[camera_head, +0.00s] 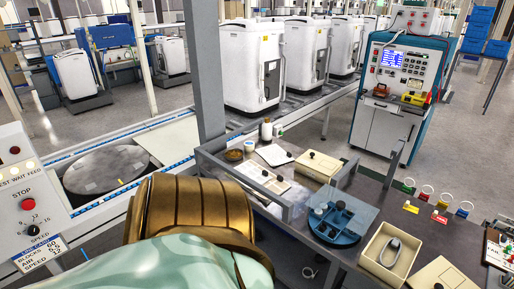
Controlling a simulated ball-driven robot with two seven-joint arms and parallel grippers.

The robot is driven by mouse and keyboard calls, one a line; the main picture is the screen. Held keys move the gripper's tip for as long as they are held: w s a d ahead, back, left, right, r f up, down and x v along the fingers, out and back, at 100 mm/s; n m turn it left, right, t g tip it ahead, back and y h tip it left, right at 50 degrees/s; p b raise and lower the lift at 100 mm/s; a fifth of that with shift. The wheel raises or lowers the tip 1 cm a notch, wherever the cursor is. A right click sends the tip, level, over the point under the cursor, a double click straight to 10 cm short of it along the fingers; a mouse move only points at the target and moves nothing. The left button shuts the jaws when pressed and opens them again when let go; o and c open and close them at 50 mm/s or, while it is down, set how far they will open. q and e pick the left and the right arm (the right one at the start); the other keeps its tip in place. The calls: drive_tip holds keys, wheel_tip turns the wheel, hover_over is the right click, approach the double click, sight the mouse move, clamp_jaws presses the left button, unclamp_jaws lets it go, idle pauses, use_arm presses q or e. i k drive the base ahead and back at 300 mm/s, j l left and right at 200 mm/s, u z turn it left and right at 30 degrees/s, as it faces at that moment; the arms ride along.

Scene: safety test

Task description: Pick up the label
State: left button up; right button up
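No single item is clearly the label. Small coloured tags lie on the dark bench at the right: a yellow tag (411,208), a red tag (439,217), and green and blue ones with clear rings beside them. A printed placard (40,252) with text including "SPEED" is on the white control box at the left. A bronze and mint-green part, apparently my own arm, fills the lower middle and hides part of the bench and conveyor. Neither gripper's fingers can be seen.
The dark bench (440,240) holds a blue round tray (338,238), a cream box (392,262) with a grey item inside, and cream plates. A grey post (206,70) rises beside the conveyor. A test console (396,95) stands behind. Open floor lies right of it.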

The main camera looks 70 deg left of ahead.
sight(435, 216)
drive_tip(key=j+u, duration=0.2)
drive_tip(key=j, duration=0.25)
drive_tip(key=i+j+u, duration=0.15)
drive_tip(key=j, duration=0.3)
drive_tip(key=j+u, duration=0.2)
drive_tip(key=j, duration=0.3)
